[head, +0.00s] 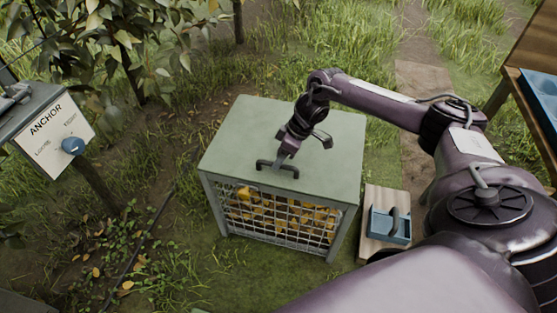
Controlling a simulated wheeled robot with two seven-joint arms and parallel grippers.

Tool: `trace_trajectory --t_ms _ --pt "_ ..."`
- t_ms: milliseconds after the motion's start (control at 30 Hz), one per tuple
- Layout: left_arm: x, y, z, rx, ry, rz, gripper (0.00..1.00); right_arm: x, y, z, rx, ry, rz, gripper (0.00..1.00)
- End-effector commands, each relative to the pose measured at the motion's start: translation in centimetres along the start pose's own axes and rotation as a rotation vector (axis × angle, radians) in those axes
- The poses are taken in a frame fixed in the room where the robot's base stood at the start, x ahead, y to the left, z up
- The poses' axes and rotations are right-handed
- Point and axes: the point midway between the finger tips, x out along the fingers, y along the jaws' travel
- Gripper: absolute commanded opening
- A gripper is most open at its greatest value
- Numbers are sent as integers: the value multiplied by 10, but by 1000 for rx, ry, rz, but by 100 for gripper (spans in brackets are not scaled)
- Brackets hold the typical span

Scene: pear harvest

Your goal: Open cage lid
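The cage (213,205) stands on the grass in the middle of the head view, with a wire-mesh front and yellow-orange fruit behind it. Its flat grey-green lid (335,165) lies closed on top. A dark bar handle (262,165) sits near the lid's front edge. My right gripper (284,157) reaches down from the right, its tip right at the handle. Whether its fingers are closed around the bar is too small to tell. My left gripper is not in view.
An ANCHOR panel (50,130) with a blue knob (73,146) stands on a post at the left. A blue box with a handle (390,225) sits on a board right of the cage. A wooden stand with a blue tray (541,95) is at the far right. Leafy branches hang upper left.

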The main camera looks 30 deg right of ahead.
Motion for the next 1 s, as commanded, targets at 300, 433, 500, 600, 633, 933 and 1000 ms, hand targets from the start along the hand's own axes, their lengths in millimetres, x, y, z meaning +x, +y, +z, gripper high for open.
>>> trace_trajectory --t_ms 300,433,500,600,633,933,1000 --pt "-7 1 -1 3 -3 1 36 13 0 0 -1 1 2 38" --pt "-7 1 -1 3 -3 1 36 13 0 0 -1 1 2 35" --pt "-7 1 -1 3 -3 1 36 13 0 -1 -1 1 1 26" --pt "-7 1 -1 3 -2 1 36 13 0 -1 -1 1 1 13" --pt "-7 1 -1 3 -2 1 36 13 0 -1 -1 1 1 9" --pt "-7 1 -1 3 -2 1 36 12 0 -1 -1 2 2 0" --pt "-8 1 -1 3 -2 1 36 12 0 -1 -1 2 2 0"
